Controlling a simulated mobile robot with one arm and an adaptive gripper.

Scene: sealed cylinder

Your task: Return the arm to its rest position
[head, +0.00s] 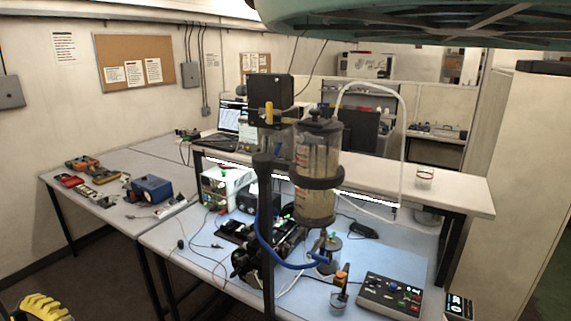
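A clear sealed cylinder (317,165) with dark caps stands upright in a black ring clamp (318,179) on a dark post (266,215). A blue hose (285,262) runs below it. A pale tube arches from near its top over to the right. A black box with a yellow valve handle (268,112) sits left of the cylinder top. No gripper can be made out in the head view, so its opening and contents do not show. A yellow ridged piece (42,307) is cut off at the bottom left; I cannot tell what it is.
The blue-topped bench (190,243) carries a control box (390,294), a small jar (338,301) and wiring. A raised shelf (460,191) behind holds a glass (424,178) and a laptop (234,116). A left table (105,178) holds meters and a blue box. Dark floor shows at lower left.

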